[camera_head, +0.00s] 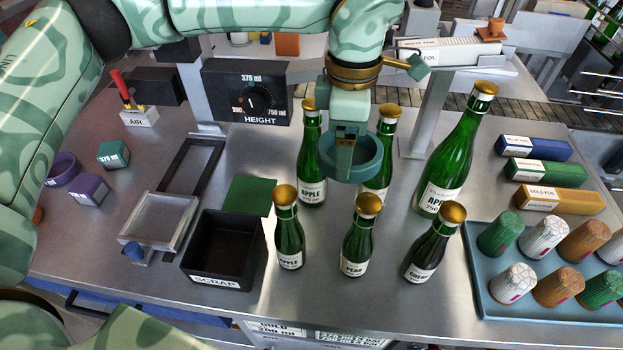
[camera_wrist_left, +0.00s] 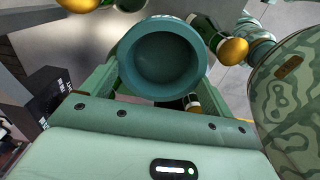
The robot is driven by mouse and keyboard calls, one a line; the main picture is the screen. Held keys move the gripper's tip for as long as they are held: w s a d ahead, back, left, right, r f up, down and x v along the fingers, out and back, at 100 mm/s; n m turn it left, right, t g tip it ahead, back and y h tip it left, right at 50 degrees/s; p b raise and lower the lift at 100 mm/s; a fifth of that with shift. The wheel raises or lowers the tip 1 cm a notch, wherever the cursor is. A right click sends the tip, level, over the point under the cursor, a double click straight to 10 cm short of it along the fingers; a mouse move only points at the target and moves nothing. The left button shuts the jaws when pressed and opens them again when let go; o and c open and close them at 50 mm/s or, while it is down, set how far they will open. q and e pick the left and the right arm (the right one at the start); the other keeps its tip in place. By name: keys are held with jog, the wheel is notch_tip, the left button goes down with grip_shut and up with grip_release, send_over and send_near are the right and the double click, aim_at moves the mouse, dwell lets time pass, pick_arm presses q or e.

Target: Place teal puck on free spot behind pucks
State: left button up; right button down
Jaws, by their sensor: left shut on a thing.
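The teal puck (camera_head: 368,172), a thick round ring, is held by my left gripper (camera_head: 346,158) above the bottles near the middle of the counter. In the left wrist view the teal puck (camera_wrist_left: 121,62) shows its round hollow face between the fingers of my left gripper (camera_wrist_left: 163,75), which is shut on it. A purple round puck (camera_head: 62,168) lies at the far left of the counter, partly cut off by my arm. Beside it are a teal block (camera_head: 113,154) marked 375 ml and a purple block (camera_head: 90,190). My right gripper is not in view.
Several gold-topped green bottles (camera_head: 289,240) stand below and around the held puck. A blue tray (camera_head: 520,310) of foil capsules is at right.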

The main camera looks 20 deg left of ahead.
pick_arm(q)
notch_tip(320, 180, down, 3)
jog(key=shift+w+r+b, duration=0.1)
jog(key=shift+w+b, duration=0.05)
jog(key=shift+b, duration=0.45)
notch_tip(320, 180, down, 14)
jog(key=shift+w+r+b, duration=0.1)
jog(key=shift+r+b, duration=0.05)
jog(key=shift+b, duration=0.3)
jog(key=shift+f, duration=2.2)
jog(key=shift+f+b, duration=0.15)
jog(key=shift+b, duration=0.15)
jog(key=o, duration=0.9)
